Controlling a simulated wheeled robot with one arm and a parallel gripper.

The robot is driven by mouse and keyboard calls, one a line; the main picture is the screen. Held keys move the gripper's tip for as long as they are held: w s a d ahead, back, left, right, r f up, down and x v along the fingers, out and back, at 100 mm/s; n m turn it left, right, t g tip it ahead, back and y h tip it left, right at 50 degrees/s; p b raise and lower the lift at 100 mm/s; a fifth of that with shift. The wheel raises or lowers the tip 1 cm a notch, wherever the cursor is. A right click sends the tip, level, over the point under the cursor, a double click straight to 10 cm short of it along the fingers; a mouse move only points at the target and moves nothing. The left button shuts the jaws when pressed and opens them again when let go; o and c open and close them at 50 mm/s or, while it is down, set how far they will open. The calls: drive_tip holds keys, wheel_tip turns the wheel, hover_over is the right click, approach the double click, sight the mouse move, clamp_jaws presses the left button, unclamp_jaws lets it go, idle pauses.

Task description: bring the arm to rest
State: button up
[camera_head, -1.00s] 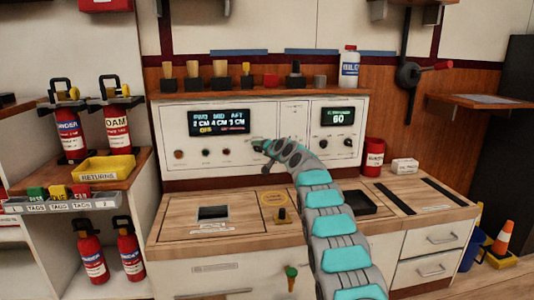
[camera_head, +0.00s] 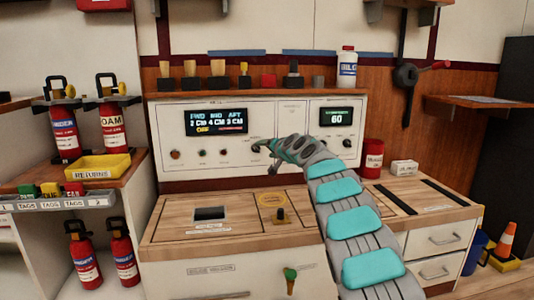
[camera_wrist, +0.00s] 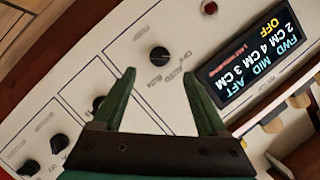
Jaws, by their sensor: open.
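My gripper (camera_head: 262,150) is in front of the white control panel (camera_head: 285,112), right of its larger display, in the head view. In the wrist view the two green fingers of my gripper (camera_wrist: 165,105) stand wide apart with nothing between them. A black knob (camera_wrist: 159,56) on the panel shows beyond the fingertips. The larger display (camera_wrist: 255,60) reads FWD, MID, AFT with 2, 4 and 3 cm and OFF. My grey and teal arm curves up from the lower right and hides part of the panel and counter.
A wooden counter (camera_head: 180,232) with a dark inset and a small lever (camera_head: 280,214) lies below. Fire extinguishers (camera_head: 64,130) and a yellow returns tray (camera_head: 98,166) stand at left. Brushes and a white bottle (camera_head: 347,68) line the shelf above.

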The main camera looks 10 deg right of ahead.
idle(0.3)
drive_tip(key=s+a+f+n+g+h, duration=0.15)
drive_tip(key=s+f+g, duration=0.4)
drive_tip(key=s, duration=1.95)
drive_tip(key=s+a+f+n+g+h, duration=0.1)
drive_tip(key=s+f+n+g, duration=0.35)
drive_tip(key=s, duration=2.05)
drive_tip(key=s+a+f+g+h, duration=0.15)
drive_tip(key=s+f+g, duration=0.6)
drive_tip(key=s, duration=1.75)
wheel_tip(320, 180, up, 11)
drive_tip(key=d+t+p, duration=0.1)
drive_tip(key=p, duration=1.2)
drive_tip(key=shift+t, duration=0.25)
drive_tip(key=shift+c, duration=0.4)
